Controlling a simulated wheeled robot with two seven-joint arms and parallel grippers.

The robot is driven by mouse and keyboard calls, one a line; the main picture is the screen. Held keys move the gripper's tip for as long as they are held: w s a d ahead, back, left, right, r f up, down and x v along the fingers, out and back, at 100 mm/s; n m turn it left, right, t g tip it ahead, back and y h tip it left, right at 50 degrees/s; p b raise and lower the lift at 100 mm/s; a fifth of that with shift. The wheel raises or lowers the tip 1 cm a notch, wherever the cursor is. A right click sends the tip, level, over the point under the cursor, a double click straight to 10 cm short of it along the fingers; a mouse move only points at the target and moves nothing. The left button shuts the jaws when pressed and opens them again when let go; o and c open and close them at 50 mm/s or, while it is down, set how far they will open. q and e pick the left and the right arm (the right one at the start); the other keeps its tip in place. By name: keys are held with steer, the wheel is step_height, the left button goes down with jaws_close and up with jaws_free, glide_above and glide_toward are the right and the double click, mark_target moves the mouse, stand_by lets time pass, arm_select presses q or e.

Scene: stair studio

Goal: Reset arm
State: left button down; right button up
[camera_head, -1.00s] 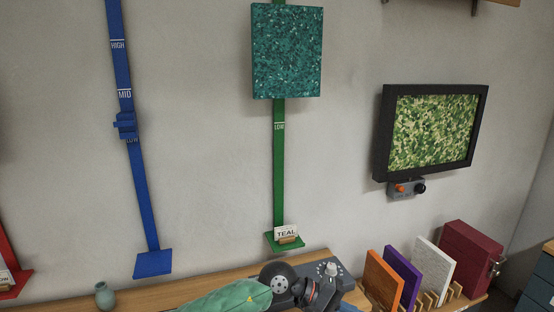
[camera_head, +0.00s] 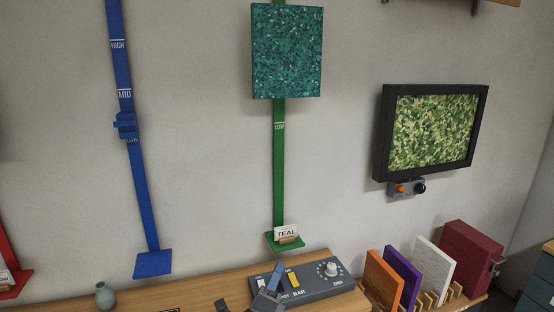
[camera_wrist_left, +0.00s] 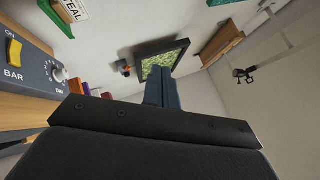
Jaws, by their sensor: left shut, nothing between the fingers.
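My left gripper (camera_head: 270,290) shows at the bottom edge of the head view, in front of the grey control box (camera_head: 318,286). Its blue-grey fingers (camera_wrist_left: 160,88) are together and empty in the left wrist view. The fingers hide part of the box's front and label. I cannot tell from these views whether they touch the box. My right gripper is in neither view.
The box has a yellow switch (camera_head: 293,278) and a dial (camera_head: 331,269) on a wooden top. A small vase (camera_head: 105,295) stands left. Coloured panels (camera_head: 383,279) stand in a rack at right. A framed screen (camera_head: 432,132) and a teal panel (camera_head: 287,50) hang on the wall.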

arm_select(q)
steer(key=s+a+f+n+g+y, duration=0.45)
steer(key=a+f+n, duration=0.3)
steer(key=f, duration=0.25)
steer(key=s+a+f+n+g+y, duration=0.3)
steer(key=s+a+f+n+y, duration=0.15)
steer(key=a+f+n, duration=0.35)
steer(key=s+a+f+n+g, duration=0.35)
steer(key=s+f+n, duration=0.2)
steer(key=s, duration=0.45)
steer(key=s+a+f+n+g, duration=0.2)
steer(key=s+f+n+g, duration=0.25)
steer(key=s+f, duration=0.4)
steer(key=s+d+f+g, duration=0.1)
steer(key=s+f, duration=0.2)
steer(key=f, duration=1.5)
steer(key=s+d+f+g, duration=0.2)
steer(key=s+f, duration=0.1)
steer(key=f, duration=1.5)
steer(key=shift+s+d+f+h, duration=0.2)
steer(key=shift+f+h, duration=0.1)
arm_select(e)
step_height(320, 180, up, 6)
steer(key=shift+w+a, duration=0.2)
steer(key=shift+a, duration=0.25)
arm_select(q)
steer(key=shift+g, duration=0.25)
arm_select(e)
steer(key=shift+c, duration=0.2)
